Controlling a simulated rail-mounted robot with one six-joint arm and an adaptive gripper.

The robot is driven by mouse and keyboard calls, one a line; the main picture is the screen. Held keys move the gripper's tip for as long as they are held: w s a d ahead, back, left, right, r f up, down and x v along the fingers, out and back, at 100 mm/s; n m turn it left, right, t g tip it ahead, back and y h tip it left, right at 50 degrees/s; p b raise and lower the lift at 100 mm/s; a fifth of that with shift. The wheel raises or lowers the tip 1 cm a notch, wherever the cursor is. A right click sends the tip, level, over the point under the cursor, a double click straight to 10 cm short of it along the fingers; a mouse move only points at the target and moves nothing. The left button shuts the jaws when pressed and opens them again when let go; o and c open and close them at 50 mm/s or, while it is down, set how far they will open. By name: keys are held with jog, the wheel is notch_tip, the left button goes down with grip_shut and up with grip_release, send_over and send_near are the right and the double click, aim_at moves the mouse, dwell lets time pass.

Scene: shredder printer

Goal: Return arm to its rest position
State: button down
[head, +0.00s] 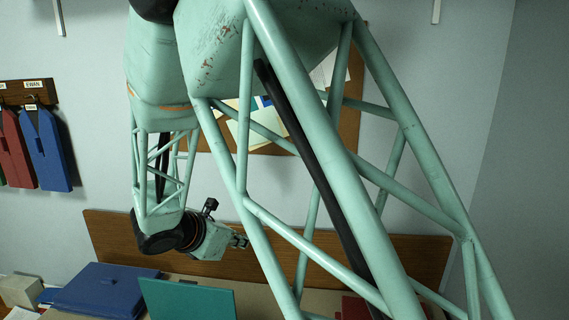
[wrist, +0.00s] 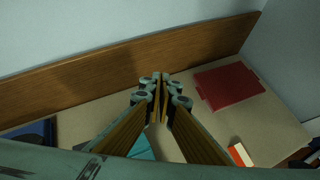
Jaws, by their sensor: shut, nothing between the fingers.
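My gripper (head: 240,241) hangs at the end of my green arm in the head view, above the desk and in front of its wooden back panel. In the wrist view my gripper (wrist: 160,80) points toward the back panel, with its two fingers close together at the tips. It is shut and holds nothing. My lattice arm link crosses the right half of the head view and hides much of the desk behind it.
A red folder (wrist: 228,84) lies near the wooden back panel (wrist: 100,82). Red and blue items (head: 42,148) hang from a wall rack at left. Bare desk (wrist: 275,125) shows at right.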

jog(key=d+r+m+g+h, duration=0.15)
jog(key=d+r, duration=0.25)
jog(key=d, duration=0.4)
jog(key=d+r+m, duration=0.2)
jog(key=d+r, duration=0.1)
jog(key=d, duration=0.5)
jog(key=d+r+m+g+h, duration=0.1)
jog(key=d+r+m, duration=0.1)
jog(key=d+r, duration=0.35)
jog(key=s+d+r+m+g, duration=0.1)
jog(key=s+d+r+m, duration=0.1)
jog(key=s+d, duration=0.45)
jog(key=s+d+r+m+g, duration=0.1)
jog(key=s+d+r+m, duration=0.15)
jog(key=d, duration=0.75)
jog(key=s+d+r+m+g+y, duration=0.15)
jog(key=s+m, duration=0.25)
jog(key=s, duration=0.5)
jog(key=s+d+m+y, duration=0.15)
jog(key=s+m, duration=0.25)
jog(key=s, duration=0.5)
jog(key=s+a+m+y, duration=0.2)
jog(key=s+a+m, duration=0.2)
jog(key=s, duration=0.5)
jog(key=s+a+m+y+b, duration=0.1)
jog(key=s+a+m, duration=0.3)
jog(key=s, duration=0.6)
jog(key=shift+s+f+m+t+y, duration=0.35)
jog(key=shift+m+y, duration=0.3)
jog(key=shift+m, duration=0.55)
